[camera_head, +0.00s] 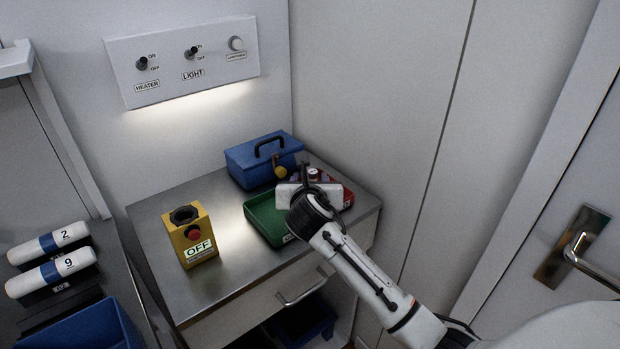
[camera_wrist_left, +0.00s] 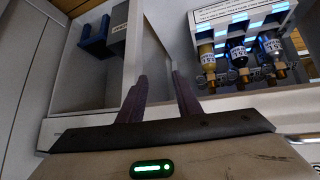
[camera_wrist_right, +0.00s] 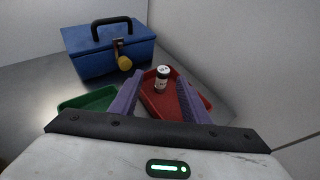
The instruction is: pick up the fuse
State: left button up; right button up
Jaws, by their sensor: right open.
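My right gripper also shows in the right wrist view (camera_wrist_right: 160,100), open and empty. My left gripper (camera_wrist_left: 157,85) is open and empty in the left wrist view, away from the fuse.
A green tray (camera_head: 265,218) lies left of the red tray. A blue toolbox (camera_head: 250,163) with a yellow padlock stands behind them. A yellow OFF box (camera_head: 195,235) stands on the metal counter (camera_head: 235,265). A wall closes in at the right. Several bottles (camera_wrist_left: 238,55) hang near my left gripper.

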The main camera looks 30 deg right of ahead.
aim_at(313, 176)
jog(key=x, duration=0.6)
jog(key=shift+s+d+f, duration=0.15)
jog(key=shift+d+f, duration=0.15)
jog(key=shift+f, duration=0.15)
grip_shut()
